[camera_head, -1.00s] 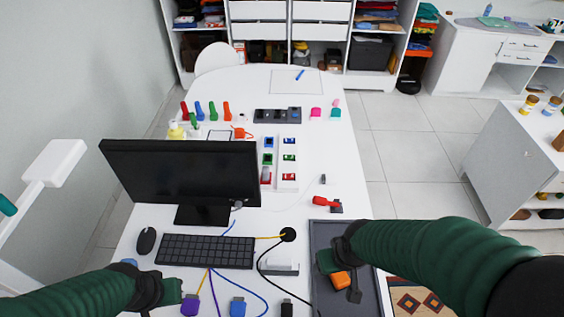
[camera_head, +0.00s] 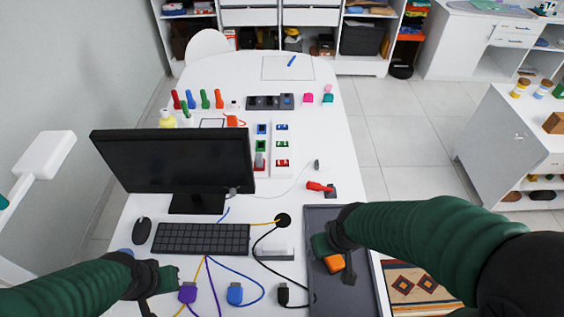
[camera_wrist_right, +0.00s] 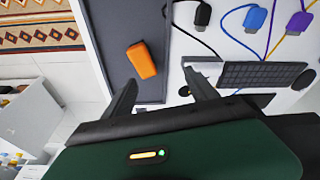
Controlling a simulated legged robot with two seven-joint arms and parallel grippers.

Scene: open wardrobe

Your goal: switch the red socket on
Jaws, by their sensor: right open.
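A panel of sockets stands on the desk right of the monitor, with a blue, a green and a red socket (camera_head: 260,168) in a column. A pale plug-like piece appears to sit at the red socket; details are too small to tell. Beside it a white strip holds blue, green and red switches, the red switch (camera_head: 282,163) nearest me. I cannot tell its position. My right gripper (camera_head: 336,262) is open over the dark tray, well short of the panel; its spread fingers also show in the right wrist view (camera_wrist_right: 163,92). My left gripper (camera_head: 160,288) is low at the left, its jaws unclear.
An orange block (camera_wrist_right: 141,60) lies on the dark tray (camera_head: 320,222) near my right fingers. The monitor (camera_head: 172,160) and keyboard (camera_head: 202,238) stand left. Plugs with cables lie at the front edge. A red-handled item (camera_head: 318,187) lies between tray and panel.

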